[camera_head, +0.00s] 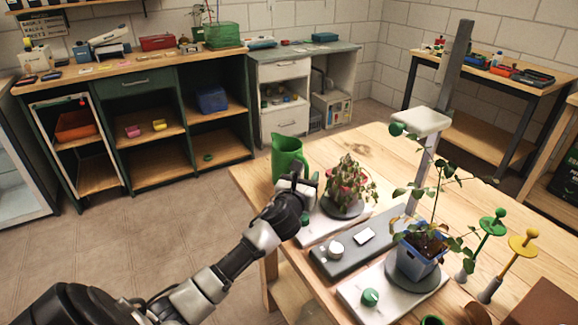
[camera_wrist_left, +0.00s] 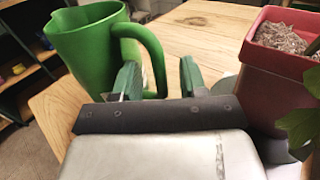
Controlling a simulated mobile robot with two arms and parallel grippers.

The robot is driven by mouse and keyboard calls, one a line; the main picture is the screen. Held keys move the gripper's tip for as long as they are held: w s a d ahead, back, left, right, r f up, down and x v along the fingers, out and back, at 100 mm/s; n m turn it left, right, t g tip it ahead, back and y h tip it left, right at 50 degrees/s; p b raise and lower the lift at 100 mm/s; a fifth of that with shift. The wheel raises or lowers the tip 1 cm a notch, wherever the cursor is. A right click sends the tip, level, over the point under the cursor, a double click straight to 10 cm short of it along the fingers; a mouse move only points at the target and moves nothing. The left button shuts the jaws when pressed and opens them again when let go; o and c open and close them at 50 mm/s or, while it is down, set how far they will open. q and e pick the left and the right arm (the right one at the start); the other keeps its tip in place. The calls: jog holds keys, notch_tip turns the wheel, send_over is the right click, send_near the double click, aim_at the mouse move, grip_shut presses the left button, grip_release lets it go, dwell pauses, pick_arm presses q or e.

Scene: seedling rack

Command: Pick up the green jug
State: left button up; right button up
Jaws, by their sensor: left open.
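The green jug (camera_head: 287,158) stands upright on the wooden table near its left corner. In the left wrist view the jug (camera_wrist_left: 88,50) is at upper left, its handle curving toward my gripper. My left gripper (camera_head: 298,182) is open, close to the jug on its near side. In the wrist view the handle appears between the two fingers of my left gripper (camera_wrist_left: 159,76), with one finger overlapping the handle's opening. I cannot tell whether the fingers touch it. My right gripper is not in view.
A potted plant in a red pot (camera_head: 345,185) stands just right of my left gripper; the red pot (camera_wrist_left: 270,65) is close in the wrist view. A blue pot (camera_head: 418,258) with a tall plant is nearer.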

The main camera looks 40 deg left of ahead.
pick_arm(q)
jog(key=shift+w+a, duration=0.15)
jog(key=shift+w, duration=0.35)
jog(key=shift+s, duration=0.1)
grip_shut()
jog(key=shift+r, duration=0.1)
